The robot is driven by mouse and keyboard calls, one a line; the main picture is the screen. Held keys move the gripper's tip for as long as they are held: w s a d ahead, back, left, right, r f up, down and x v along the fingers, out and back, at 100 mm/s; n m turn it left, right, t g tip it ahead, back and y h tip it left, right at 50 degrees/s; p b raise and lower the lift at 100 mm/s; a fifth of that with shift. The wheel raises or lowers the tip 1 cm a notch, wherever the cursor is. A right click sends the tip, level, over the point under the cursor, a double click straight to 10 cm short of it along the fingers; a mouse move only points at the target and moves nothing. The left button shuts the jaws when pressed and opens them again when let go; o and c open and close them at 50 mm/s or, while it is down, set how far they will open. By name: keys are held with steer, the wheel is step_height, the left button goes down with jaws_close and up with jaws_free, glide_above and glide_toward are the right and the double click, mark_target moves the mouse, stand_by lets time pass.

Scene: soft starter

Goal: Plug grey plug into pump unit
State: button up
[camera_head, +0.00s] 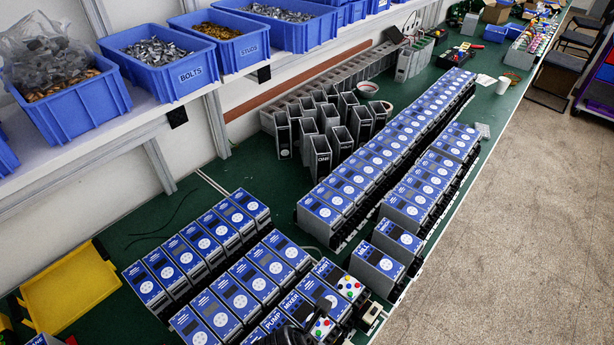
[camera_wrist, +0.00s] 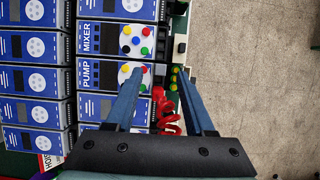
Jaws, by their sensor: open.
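The pump unit (camera_wrist: 97,75) is a blue-faced box labelled PUMP, with a white panel of coloured buttons, in the wrist view. In the head view its PUMP label (camera_head: 272,321) shows at the bottom edge. My gripper (camera_wrist: 158,73) is open, its two blue fingers apart, the left one overlapping the pump unit's button panel and the right one over the unit's right side. Nothing is seen held between the fingers. A red coiled cable (camera_wrist: 168,113) shows between them. I cannot make out the grey plug for certain.
The mixer unit (camera_wrist: 107,39) stands directly beside the pump unit. Several similar blue-faced units fill the left of the wrist view. The mill unit (camera_head: 378,262) and long unit rows stand on the green bench (camera_head: 160,218). Concrete floor (camera_head: 510,190) lies right of it.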

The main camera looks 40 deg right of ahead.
steer(key=b+v, duration=0.1)
steer(key=v, duration=0.7)
steer(key=shift+r, duration=0.35)
steer(key=shift+a, duration=0.1)
steer(key=w+a+r+m+t+b, duration=0.3)
steer(key=w+r+m+t+b, duration=0.15)
steer(key=w+r+t, duration=0.4)
steer(key=w+a+r+m+t+b, duration=0.25)
steer(key=w+r+m+t, duration=0.25)
steer(key=w+r, duration=0.7)
steer(key=s+a+r+m+t+y+b, duration=0.1)
steer(key=a+r+m+t+b, duration=0.2)
steer(key=r, duration=0.6)
steer(key=a+r+m+t+y+b, duration=0.1)
steer(key=a+r+m+t, duration=0.2)
steer(key=r, duration=0.6)
steer(key=s+a+r+m+t+y+b, duration=0.1)
steer(key=s+a+r+m+t+y, duration=0.1)
steer(key=s+r+t, duration=0.5)
step_height(320, 180, up, 5)
steer(key=shift+s+a+r+m+y+b, duration=0.1)
steer(key=shift+s+a+m+y+b, duration=0.25)
steer(key=shift+s+a+m, duration=0.65)
